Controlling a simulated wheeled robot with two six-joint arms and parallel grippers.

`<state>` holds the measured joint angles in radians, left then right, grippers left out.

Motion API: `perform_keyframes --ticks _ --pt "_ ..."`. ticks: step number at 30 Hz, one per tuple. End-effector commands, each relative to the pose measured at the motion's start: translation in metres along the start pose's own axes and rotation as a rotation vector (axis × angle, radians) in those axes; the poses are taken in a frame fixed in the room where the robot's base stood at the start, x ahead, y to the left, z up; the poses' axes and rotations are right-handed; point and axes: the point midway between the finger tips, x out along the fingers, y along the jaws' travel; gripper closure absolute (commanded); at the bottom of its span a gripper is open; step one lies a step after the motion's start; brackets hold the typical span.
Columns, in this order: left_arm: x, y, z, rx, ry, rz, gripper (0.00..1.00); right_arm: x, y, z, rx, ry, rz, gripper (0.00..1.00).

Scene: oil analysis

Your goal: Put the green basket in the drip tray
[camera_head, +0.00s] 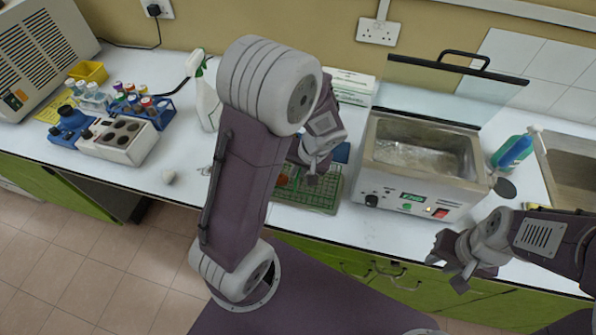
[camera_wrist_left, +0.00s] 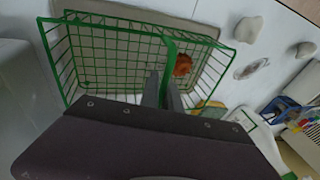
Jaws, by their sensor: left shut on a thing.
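The green wire basket (camera_head: 322,193) is near the counter's front, left of the steel bath, partly hidden by my left arm. In the left wrist view the basket (camera_wrist_left: 103,62) fills the upper middle, with an orange-red item (camera_wrist_left: 182,65) at its right side. My left gripper (camera_wrist_left: 163,92) is shut on the basket's green upright handle. A grey-beige tray-like rim (camera_wrist_left: 185,25) shows behind the basket and may be the drip tray; I cannot tell whether the basket is in it or above it. My right gripper (camera_head: 452,264) is open and empty at the counter's front edge.
The steel bath (camera_head: 415,185) stands right of the basket with its glass lid (camera_head: 450,90) raised. A spray bottle (camera_head: 207,95), tube racks (camera_head: 150,112) and a block heater (camera_head: 118,140) stand left. A sink (camera_head: 572,170) is far right. The left front counter is mostly clear.

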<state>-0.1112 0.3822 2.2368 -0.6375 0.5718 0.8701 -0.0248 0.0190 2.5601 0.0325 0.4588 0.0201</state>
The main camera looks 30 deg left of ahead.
Motion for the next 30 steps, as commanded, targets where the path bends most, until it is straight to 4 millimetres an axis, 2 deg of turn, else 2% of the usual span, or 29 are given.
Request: perform_keyframes --ticks 3,4,6,14,17,20,27,30 --pt "-0.001 0.0 0.0 0.0 0.001 0.0 1.0 -0.001 0.0 0.0 0.0 0.0 0.0 0.71" --pt "-0.001 0.0 0.0 0.0 0.0 0.0 0.88 -0.001 0.0 0.0 0.0 0.0 0.0 0.71" --pt "-0.001 0.0 0.0 0.0 0.0 0.0 0.72 -0.001 0.0 0.0 0.0 0.0 0.0 0.71" --pt "-0.001 0.0 0.0 0.0 0.001 0.0 0.72 -0.001 0.0 0.0 0.0 0.0 0.0 0.71" --pt "-0.008 -0.001 -0.001 -0.001 0.003 0.0 0.72 -0.002 0.0 0.0 0.0 0.0 0.0 0.71" --pt "-0.028 0.0 -0.002 -0.001 0.007 0.002 0.72 -0.007 0.0 -0.001 0.0 0.0 0.0 0.71" --pt "-0.089 0.0 -0.002 0.0 0.007 0.003 0.72 -0.014 0.0 -0.002 0.0 0.0 0.0 0.71" --pt "-0.107 0.0 -0.001 0.001 0.005 0.002 0.72 -0.015 0.0 -0.002 0.0 0.0 0.0 0.71"
